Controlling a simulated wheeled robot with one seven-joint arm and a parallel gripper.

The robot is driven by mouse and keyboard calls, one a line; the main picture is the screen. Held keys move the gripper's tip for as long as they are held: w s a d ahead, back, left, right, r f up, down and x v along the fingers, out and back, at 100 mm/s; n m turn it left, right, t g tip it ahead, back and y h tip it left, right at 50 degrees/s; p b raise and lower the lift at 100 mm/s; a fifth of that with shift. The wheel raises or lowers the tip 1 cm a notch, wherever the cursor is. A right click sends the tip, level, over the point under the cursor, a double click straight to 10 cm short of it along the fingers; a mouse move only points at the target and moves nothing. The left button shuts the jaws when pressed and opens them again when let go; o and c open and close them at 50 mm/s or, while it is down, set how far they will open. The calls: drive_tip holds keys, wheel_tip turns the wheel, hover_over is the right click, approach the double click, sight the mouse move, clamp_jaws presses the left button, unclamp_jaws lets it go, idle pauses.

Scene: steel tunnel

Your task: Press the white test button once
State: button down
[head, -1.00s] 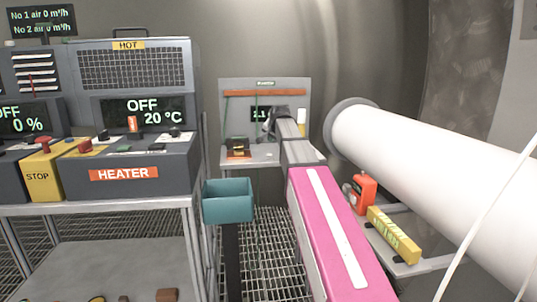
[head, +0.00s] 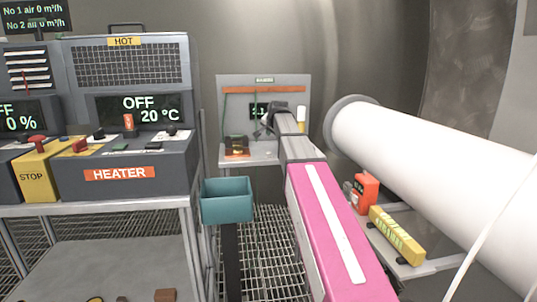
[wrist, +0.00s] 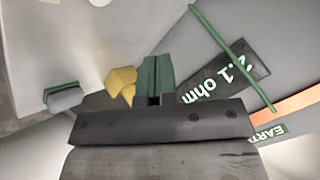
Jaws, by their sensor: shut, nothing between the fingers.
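The earth test panel (head: 290,83) stands at the back, with an orange bar (head: 262,90) and a dark display (head: 254,109). The display reads 2.1 ohm in the wrist view (wrist: 225,80). A small pale spot (head: 268,153) on the panel's shelf may be the white test button; it is too small to be sure. My gripper (head: 260,131) is in front of the panel, above the shelf and partly over the display. Its green-tipped fingers (wrist: 155,78) are together and empty. I cannot tell whether they touch anything.
An amber and black block (head: 236,146) sits on the shelf's left. A teal bin (head: 227,202) stands in front. The heater (head: 120,155) and yellow STOP box (head: 35,174) are left. A large white pipe (head: 430,150), orange device (head: 366,192) and yellow block (head: 396,235) are right.

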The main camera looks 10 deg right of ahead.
drive_tip(key=shift+f, duration=3.15)
drive_tip(key=shift+f, duration=0.85)
drive_tip(key=shift+r, duration=0.1)
idle(0.5)
drive_tip(key=shift+r, duration=0.75)
drive_tip(key=shift+r, duration=0.1)
drive_tip(key=shift+r, duration=2.4)
drive_tip(key=shift+s, duration=0.15)
